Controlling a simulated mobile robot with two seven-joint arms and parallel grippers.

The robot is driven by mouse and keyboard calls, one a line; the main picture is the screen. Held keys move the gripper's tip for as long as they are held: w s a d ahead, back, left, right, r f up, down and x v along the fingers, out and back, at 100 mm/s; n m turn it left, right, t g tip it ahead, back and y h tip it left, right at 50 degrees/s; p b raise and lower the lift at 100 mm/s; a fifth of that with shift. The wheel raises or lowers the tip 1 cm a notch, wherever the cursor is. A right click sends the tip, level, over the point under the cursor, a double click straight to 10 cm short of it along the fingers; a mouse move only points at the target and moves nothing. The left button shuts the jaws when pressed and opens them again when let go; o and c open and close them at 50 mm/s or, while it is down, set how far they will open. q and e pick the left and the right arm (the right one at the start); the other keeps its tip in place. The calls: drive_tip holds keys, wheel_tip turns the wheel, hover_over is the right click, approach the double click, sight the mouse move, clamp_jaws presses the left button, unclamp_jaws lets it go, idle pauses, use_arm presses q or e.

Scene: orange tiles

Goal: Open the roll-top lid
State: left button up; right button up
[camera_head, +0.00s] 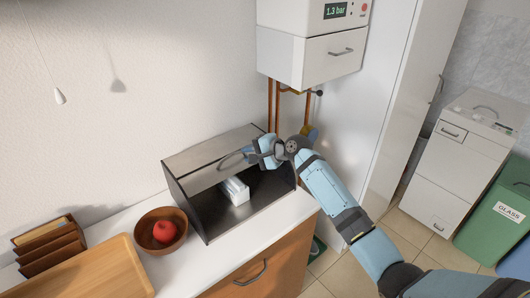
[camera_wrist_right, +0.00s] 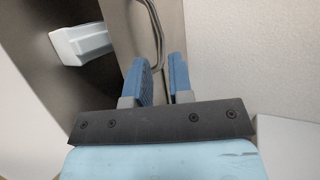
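The roll-top box (camera_head: 190,205) stands on the white counter against the wall, with dark side walls. Its grey metal lid (camera_head: 205,165) is up at the top, and the front is open onto the dark inside. A curved bar handle (camera_head: 228,160) is on the lid; it also shows in the right wrist view (camera_wrist_right: 154,28). My right gripper (camera_head: 252,155) is at the lid by the handle's right end. In the wrist view its blue fingers (camera_wrist_right: 160,80) are apart, with the handle's end at the gap between them; contact is unclear. My left gripper is out of view.
A white object (camera_head: 235,191) lies inside the box. A wooden bowl (camera_head: 161,231) with a red fruit, a cutting board (camera_head: 90,274) and a brown rack (camera_head: 47,247) are to the left. A white boiler (camera_head: 310,55) with copper pipes hangs behind on the right.

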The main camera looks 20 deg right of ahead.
drive_tip(key=v, duration=0.6)
drive_tip(key=shift+s+d+r, duration=0.15)
drive_tip(key=shift+s+d, duration=0.05)
drive_tip(key=s+a+f+n+h, duration=0.1)
drive_tip(key=s+f+n+h, duration=0.15)
drive_tip(key=s+f, duration=0.8)
drive_tip(key=s+f+n+h+p, duration=0.1)
drive_tip(key=s+f+n, duration=0.3)
drive_tip(key=s, duration=0.5)
drive_tip(key=s+a+f+n+t+h+p, duration=0.1)
drive_tip(key=s+f+n, duration=0.2)
drive_tip(key=s, duration=0.6)
drive_tip(key=s+a+f+n+h+p, duration=0.1)
drive_tip(key=s+f+n, duration=0.3)
drive_tip(key=s, duration=0.6)
drive_tip(key=shift+a+f+n+t+h, duration=0.25)
drive_tip(key=shift+f+n+t+h, duration=0.05)
drive_tip(key=shift+n+h, duration=0.05)
